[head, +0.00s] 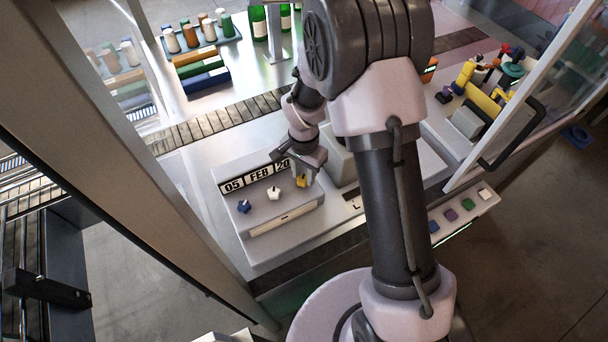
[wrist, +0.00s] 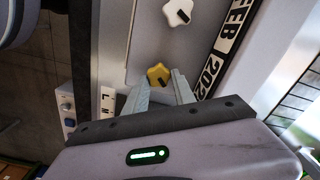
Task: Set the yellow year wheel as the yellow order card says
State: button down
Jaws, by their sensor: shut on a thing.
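The yellow year wheel (head: 301,181) is a small lobed knob at the right end of a row on the grey date box (head: 285,222). In the wrist view the yellow wheel (wrist: 158,74) sits between the fingertips of my gripper (wrist: 161,80), which is shut on it. In the head view my gripper (head: 303,169) comes down over the wheel from above. The date strip (head: 256,175) reads 05, FEB and a year starting 20. In the wrist view the strip (wrist: 225,45) shows FEB and 202; the last digit is not readable. I cannot make out a yellow order card.
A white knob (head: 274,193) and a blue knob (head: 243,206) stand left of the yellow wheel. A slatted conveyor (head: 215,120) runs behind. Coloured buttons (head: 451,214) line the front right edge. A glass door with a dark handle (head: 515,140) is at right.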

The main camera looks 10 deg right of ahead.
aim_at(302, 177)
jog(key=n+b, duration=0.1)
jog(key=n, duration=0.3)
jog(key=shift+w+a+n, duration=0.1)
jog(key=shift+n, duration=0.2)
jog(key=shift+a+n+b, duration=0.1)
jog(key=shift+n+b, duration=0.2)
jog(key=shift+n, duration=1.7)
jog(key=c, duration=1)
grip_release()
jog(key=shift+c, duration=0.2)
notch_tip(302, 177, up, 18)
jog(key=p, duration=0.2)
jog(key=shift+f, duration=0.25)
